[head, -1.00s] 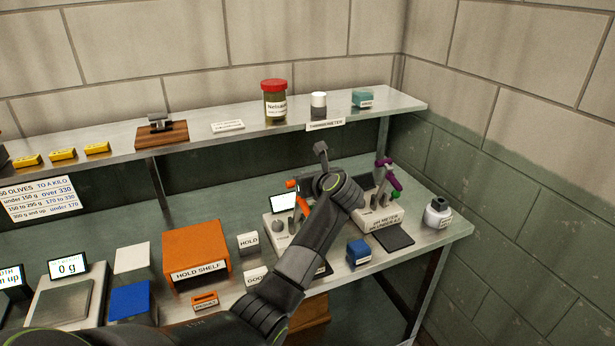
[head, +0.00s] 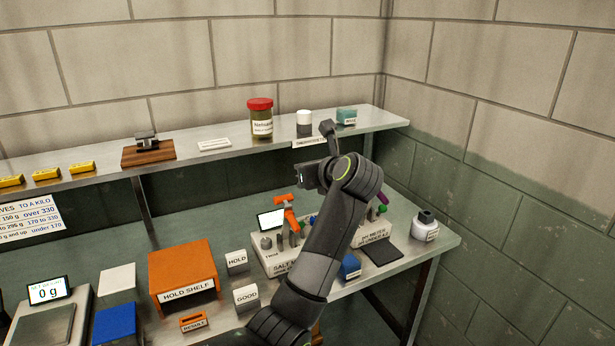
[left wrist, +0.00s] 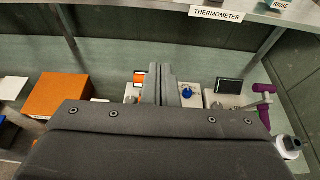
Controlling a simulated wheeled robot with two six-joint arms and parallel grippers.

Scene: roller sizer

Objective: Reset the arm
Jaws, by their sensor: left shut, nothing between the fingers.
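My left arm reaches up from the bottom middle of the head view, raised over the bench. It covers part of the salt meter (head: 285,268) and the pH meter (head: 372,236). In the left wrist view my left gripper (left wrist: 167,84) has its two fingers together, with nothing between them. It is above the bench, in front of the meters and below the shelf's thermometer label (left wrist: 217,14). In the head view the fingertips cannot be made out. My right gripper is not in view.
The bench has an orange hold shelf (head: 182,268), a scale reading 0 g (head: 45,328), a blue pad (head: 114,324) and a bottle (head: 425,226).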

